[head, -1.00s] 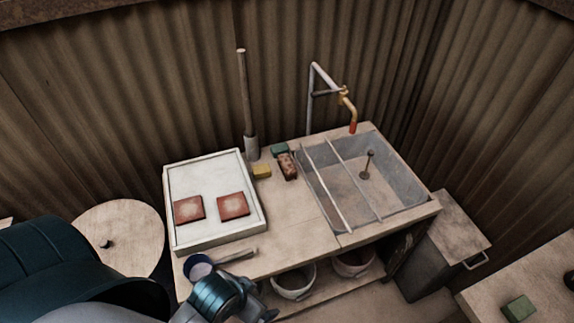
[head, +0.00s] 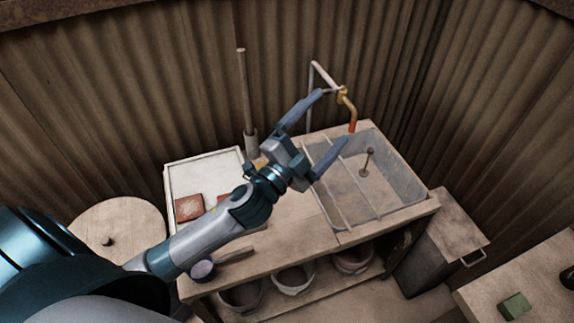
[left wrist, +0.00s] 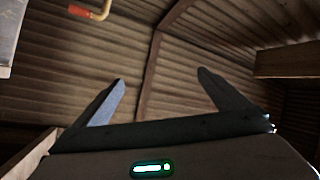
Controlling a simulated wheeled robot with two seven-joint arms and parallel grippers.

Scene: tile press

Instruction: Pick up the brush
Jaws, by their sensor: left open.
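My left gripper (head: 331,117) is raised over the back of the wooden bench, its two fingers spread toward the tap and sink. It is open with nothing between the fingers. In the left wrist view the open fingers (left wrist: 161,77) point at the corrugated wall, and no brush shows there. The brown block that looks like a scrub brush, seen earlier at the back of the bench left of the sink, is now hidden behind my gripper. My right gripper is not in view.
The sink (head: 400,185) has rods across it and a tap (head: 347,103) behind. A white tray (head: 190,175) with reddish tiles (head: 188,208) stands left. A wooden-handled tool (head: 235,255) lies at the bench's front edge. Buckets (head: 293,279) stand below.

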